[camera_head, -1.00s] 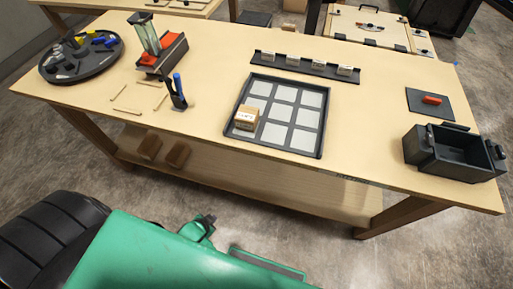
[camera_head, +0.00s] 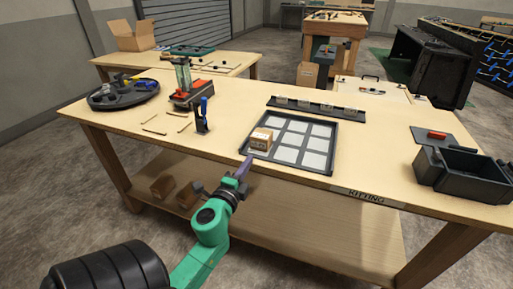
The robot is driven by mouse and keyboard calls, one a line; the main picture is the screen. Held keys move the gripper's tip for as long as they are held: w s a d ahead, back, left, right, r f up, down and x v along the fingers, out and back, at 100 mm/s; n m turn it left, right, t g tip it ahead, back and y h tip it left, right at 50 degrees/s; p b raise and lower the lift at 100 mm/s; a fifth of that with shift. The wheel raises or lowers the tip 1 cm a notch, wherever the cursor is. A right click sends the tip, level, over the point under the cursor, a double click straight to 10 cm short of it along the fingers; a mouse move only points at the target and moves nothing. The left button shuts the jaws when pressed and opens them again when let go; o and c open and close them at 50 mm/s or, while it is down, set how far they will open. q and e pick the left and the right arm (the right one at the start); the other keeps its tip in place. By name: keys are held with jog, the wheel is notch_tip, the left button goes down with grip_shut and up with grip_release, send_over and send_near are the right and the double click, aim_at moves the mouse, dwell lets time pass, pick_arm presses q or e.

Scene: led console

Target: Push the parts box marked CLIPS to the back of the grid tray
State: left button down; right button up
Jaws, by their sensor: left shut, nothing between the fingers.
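The parts box (camera_head: 261,139) is a small tan cardboard box with dark marks on its near face, too small to read. It sits in the front left part of the grid tray (camera_head: 335,147), a dark-rimmed tray with several pale square cells. My left gripper (camera_head: 246,163) is shut and empty, its purple fingers pointing up at the tray's front left corner. It is in front of the box and looks apart from it; the exact gap is hard to tell. My right gripper is not in view.
A dark rail (camera_head: 316,105) with several small labelled blocks stands behind the tray. A blue-handled tool in a dark holder (camera_head: 202,117) stands to the left. A dark open bin (camera_head: 465,170) is at the right. The tray's cells behind the box look clear.

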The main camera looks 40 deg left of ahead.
aim_at(259, 145)
pick_arm(q)
jog(key=p+x, duration=0.1)
jog(key=x, duration=0.5)
jog(key=shift+w+f, duration=0.1)
jog(key=shift+w, duration=0.15)
jog(key=shift+x, duration=1.8)
jog(key=shift+s, duration=0.1)
